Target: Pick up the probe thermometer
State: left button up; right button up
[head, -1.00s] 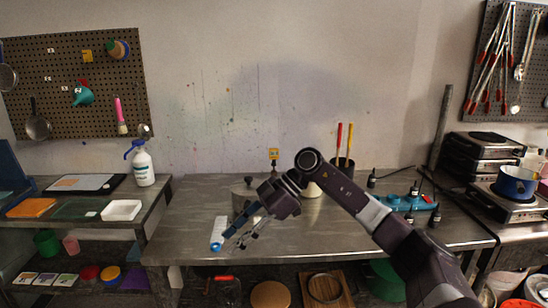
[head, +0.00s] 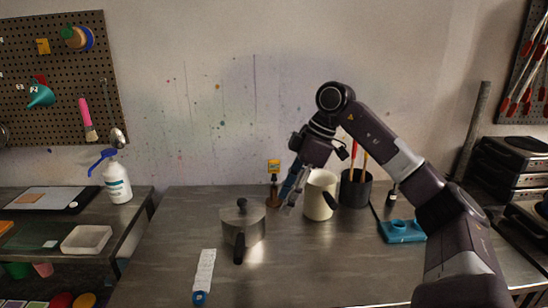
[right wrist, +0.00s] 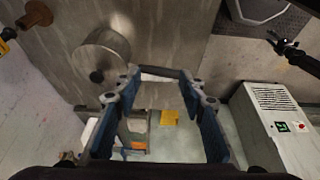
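The probe thermometer, as far as I can tell, is the small yellow-headed device (head: 273,166) upright on a brown base at the back of the metal table. A yellow piece (right wrist: 8,33) beside a brown round base shows at the far left edge of the right wrist view. My right gripper (head: 288,198) is just right of the thermometer in the head view; whether they touch I cannot tell. In the right wrist view its blue-padded fingers (right wrist: 158,82) are spread apart, with nothing held between them. My left gripper is in neither view.
A lidded steel pot (head: 242,224) with a black handle stands left of my gripper. A cream jug (head: 319,197) and a black utensil holder (head: 355,190) stand to its right. A white strip (head: 204,270) lies in front. A blue tray (head: 402,231) is farther right.

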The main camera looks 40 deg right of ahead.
aim_at(273, 166)
jog(key=i+l, duration=0.4)
jog(key=l, duration=0.15)
jog(key=i+l, duration=0.4)
jog(key=l, duration=0.15)
